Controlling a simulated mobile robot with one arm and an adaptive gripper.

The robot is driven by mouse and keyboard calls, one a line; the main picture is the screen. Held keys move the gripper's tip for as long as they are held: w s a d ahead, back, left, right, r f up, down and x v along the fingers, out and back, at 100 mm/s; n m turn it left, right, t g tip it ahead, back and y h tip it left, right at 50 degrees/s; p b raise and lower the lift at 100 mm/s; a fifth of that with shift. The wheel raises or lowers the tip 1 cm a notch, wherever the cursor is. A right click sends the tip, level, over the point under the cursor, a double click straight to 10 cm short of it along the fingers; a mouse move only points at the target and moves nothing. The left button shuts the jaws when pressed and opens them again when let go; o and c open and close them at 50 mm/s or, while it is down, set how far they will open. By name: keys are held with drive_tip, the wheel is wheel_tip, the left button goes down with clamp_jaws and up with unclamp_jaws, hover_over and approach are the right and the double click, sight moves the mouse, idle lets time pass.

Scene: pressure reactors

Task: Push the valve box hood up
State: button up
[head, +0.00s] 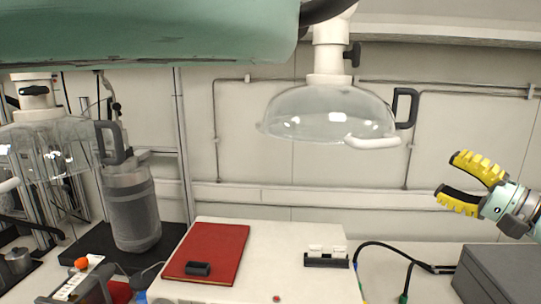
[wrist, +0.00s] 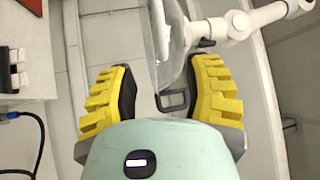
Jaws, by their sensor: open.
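A clear domed hood (head: 300,112) hangs from a white jointed arm (head: 329,50) in the middle of the head view. A black loop handle (head: 405,108) is on its right side, and a white bar (head: 373,142) is at its lower rim. My gripper (head: 448,175) is open and empty, to the right of the hood and lower than the handle, with its yellow fingers pointing left. In the wrist view the hood (wrist: 166,40) and the handle (wrist: 172,101) appear between the spread fingers (wrist: 164,68). I cannot tell the exact gap; no contact shows.
A white box (head: 270,240) with a red panel (head: 208,253) stands below the hood. A grey box (head: 495,272) and cables (head: 400,262) are at lower right. Another clear hood (head: 50,140) and a grey cylinder (head: 131,205) are at left. Open space lies between hood and gripper.

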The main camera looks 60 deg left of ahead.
sight(385, 143)
drive_tip(key=p+x, duration=0.9)
drive_tip(key=x, duration=0.4)
drive_tip(key=shift+s+a+r, duration=0.1)
drive_tip(key=shift+a+r, duration=0.1)
drive_tip(key=shift+a, duration=0.1)
drive_tip(key=shift+s+a+f+p, duration=0.1)
drive_tip(key=shift+a+p, duration=0.45)
drive_tip(key=shift+a, duration=0.2)
drive_tip(key=shift+d, duration=0.1)
clamp_jaws()
